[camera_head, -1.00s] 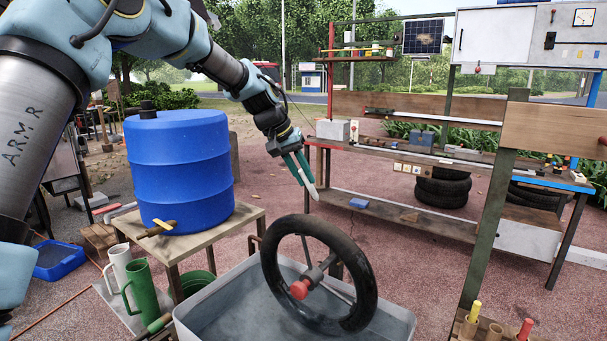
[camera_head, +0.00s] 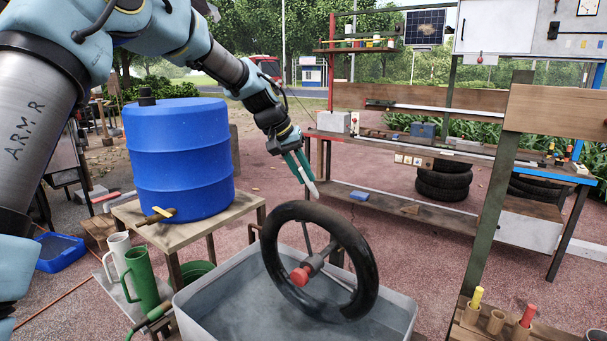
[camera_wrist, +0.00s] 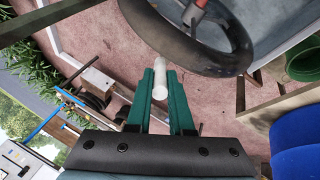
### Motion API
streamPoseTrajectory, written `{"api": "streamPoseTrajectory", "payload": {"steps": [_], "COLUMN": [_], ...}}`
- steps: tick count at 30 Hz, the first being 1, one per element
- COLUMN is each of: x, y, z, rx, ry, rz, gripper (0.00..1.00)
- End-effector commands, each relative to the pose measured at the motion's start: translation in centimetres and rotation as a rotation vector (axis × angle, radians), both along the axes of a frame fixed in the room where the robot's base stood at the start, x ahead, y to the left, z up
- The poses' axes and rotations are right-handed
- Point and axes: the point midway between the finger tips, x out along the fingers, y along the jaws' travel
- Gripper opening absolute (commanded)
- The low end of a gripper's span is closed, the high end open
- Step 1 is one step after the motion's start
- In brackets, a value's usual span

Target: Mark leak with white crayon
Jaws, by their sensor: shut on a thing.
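My gripper (camera_head: 304,168) is shut on a white crayon (camera_head: 312,189), whose tip points down and sticks out past the green fingers. In the wrist view the crayon (camera_wrist: 159,80) stands between the two fingertips (camera_wrist: 160,95). A black tyre tube (camera_head: 357,262) stands upright and tilted in a grey water tub (camera_head: 395,325), held on a hub with a red knob (camera_head: 299,277). The crayon tip is close above the tube's upper rim in the head view; a small gap seems to remain. The tube (camera_wrist: 185,45) also shows ahead in the wrist view. I cannot make out a leak on it.
A blue barrel (camera_head: 180,160) stands on a wooden table (camera_head: 240,215) left of the tub. White and green jugs (camera_head: 143,278) stand below it. A holder with yellow and red crayons (camera_head: 497,322) is at lower right, beside a green post (camera_head: 490,200).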

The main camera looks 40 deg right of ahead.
Motion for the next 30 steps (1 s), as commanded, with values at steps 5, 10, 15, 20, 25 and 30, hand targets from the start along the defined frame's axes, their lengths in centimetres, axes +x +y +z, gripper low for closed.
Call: {"api": "streamPoseTrajectory", "payload": {"steps": [5, 10, 15, 20, 25, 30], "x": [0.0, 0.0, 0.0, 0.0, 0.0, 0.0], "y": [0.0, 0.0, 0.0, 0.0, 0.0, 0.0], "z": [-0.1, -0.4, -0.6, -0.9, -1.1, -1.4], "rx": [0.0, 0.0, 0.0, 0.0, 0.0, 0.0], "ry": [0.0, 0.0, 0.0, 0.0, 0.0, 0.0], "rz": [0.0, 0.0, 0.0, 0.0, 0.0, 0.0], "gripper": [0.0, 0.0, 0.0, 0.0, 0.0, 0.0]}}
